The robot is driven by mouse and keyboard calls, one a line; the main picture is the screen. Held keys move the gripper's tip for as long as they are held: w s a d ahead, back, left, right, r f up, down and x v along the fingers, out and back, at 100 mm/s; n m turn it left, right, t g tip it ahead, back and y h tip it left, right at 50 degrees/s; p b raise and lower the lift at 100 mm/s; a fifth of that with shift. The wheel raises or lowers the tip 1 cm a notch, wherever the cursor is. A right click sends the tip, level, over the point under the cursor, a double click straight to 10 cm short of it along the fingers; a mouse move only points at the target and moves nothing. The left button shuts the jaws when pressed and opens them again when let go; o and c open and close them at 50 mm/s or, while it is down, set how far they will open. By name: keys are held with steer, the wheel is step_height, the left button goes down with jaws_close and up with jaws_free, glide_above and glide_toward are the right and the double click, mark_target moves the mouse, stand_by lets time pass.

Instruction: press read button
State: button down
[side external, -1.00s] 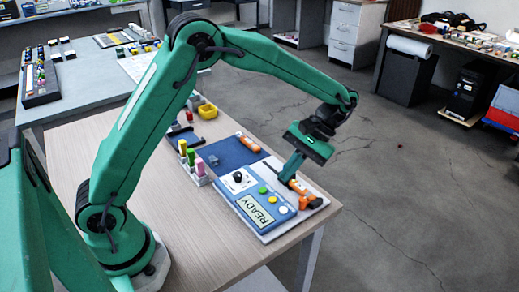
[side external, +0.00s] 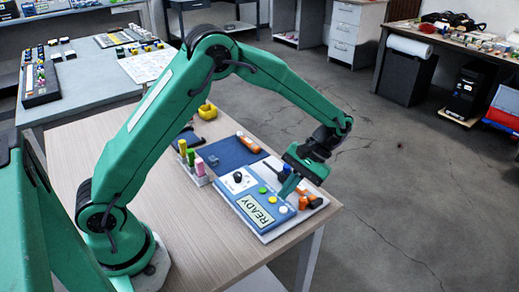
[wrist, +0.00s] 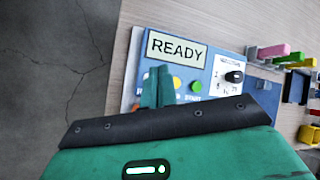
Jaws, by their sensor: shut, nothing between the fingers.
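A blue control box (side external: 246,197) lies near the table's right edge. It carries a READY display (side external: 257,209), a black knob (side external: 237,177), a green button (side external: 262,190), a yellow button (side external: 271,199) and a white button (side external: 283,210). My gripper (side external: 283,195) is shut and empty, its fingertips low over the box beside the yellow and white buttons. Contact cannot be told. In the wrist view my shut fingers (wrist: 158,76) cover part of the button row, next to the yellow button (wrist: 177,83); the green button (wrist: 196,86) shows right of it.
Orange-handled tools (side external: 314,201) lie right of the box. A dark blue mat (side external: 225,154) is behind it. A rack with coloured pegs (side external: 192,160) stands to the left, and a yellow container (side external: 207,111) is farther back. The table's near left area is clear.

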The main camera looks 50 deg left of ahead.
steer(key=shift+f, duration=1.4)
steer(key=shift+a+f, duration=0.15)
steer(key=shift+f, duration=0.65)
stand_by(2.1)
steer(key=shift+r, duration=0.8)
steer(key=shift+r, duration=0.1)
stand_by(0.3)
steer(key=shift+r, duration=2.4)
